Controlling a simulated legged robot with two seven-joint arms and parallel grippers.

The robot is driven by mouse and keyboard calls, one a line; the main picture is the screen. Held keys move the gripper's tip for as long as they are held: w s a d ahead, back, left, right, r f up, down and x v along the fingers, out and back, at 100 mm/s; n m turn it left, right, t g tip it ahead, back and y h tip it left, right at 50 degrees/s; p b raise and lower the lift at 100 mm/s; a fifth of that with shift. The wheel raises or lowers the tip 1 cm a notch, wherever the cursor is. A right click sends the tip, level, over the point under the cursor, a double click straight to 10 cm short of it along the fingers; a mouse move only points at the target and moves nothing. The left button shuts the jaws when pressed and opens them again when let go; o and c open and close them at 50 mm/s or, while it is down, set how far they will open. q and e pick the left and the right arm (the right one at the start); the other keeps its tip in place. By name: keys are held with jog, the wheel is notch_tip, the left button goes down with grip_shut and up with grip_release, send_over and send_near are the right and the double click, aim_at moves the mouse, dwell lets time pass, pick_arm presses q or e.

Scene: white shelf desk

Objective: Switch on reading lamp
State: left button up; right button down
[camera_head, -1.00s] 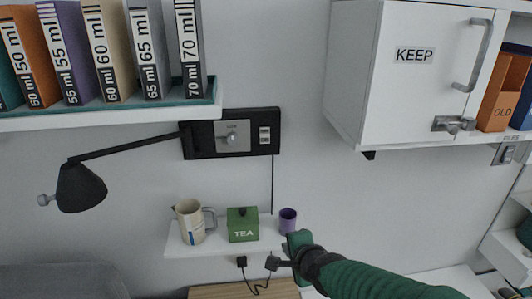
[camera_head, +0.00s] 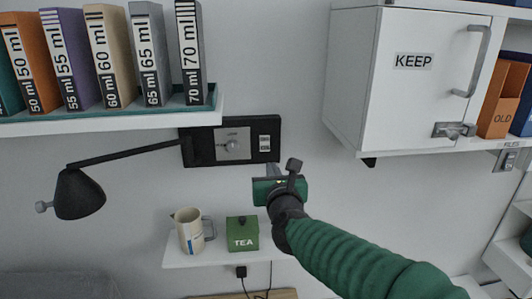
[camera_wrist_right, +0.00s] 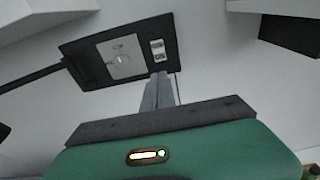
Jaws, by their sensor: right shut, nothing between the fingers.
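The black reading lamp (camera_head: 80,194) hangs at the left on a thin arm, its shade dark with no visible glow. The arm joins a black wall panel (camera_head: 205,158). The panel carries a round silver knob (camera_head: 233,145) on a grey plate and a small white switch (camera_head: 265,142) to its right. My right gripper (camera_head: 273,170) is shut and empty, just below the switch in the picture. In the right wrist view its fingers (camera_wrist_right: 160,88) point up toward the panel (camera_wrist_right: 88,76), their tips just under the switch (camera_wrist_right: 158,50). I cannot tell whether they touch. My left gripper is not in view.
A small shelf (camera_head: 190,260) below holds a jug (camera_head: 190,232) and a green tea box (camera_head: 242,234). Above left, a shelf (camera_head: 150,120) bears several binders. A white cabinet (camera_head: 400,90) hangs at the right. The wall between cabinet and panel is clear.

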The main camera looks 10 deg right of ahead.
aim_at(265, 150)
jog(key=w+p, duration=0.2)
jog(key=w, duration=0.2)
jog(key=w+f+p, duration=0.1)
jog(key=w, duration=0.3)
jog(key=w+p, duration=0.2)
jog(key=w, duration=0.2)
jog(key=shift+w+f+p, duration=0.2)
jog(key=shift+p, duration=0.1)
jog(key=shift+w+f, duration=0.1)
jog(key=shift+w, duration=0.1)
jog(key=shift+f+b, duration=0.3)
jog(key=shift+b, duration=0.4)
jog(key=shift+r+b, duration=0.15)
jog(key=shift+b, duration=0.25)
jog(key=shift+r, duration=0.15)
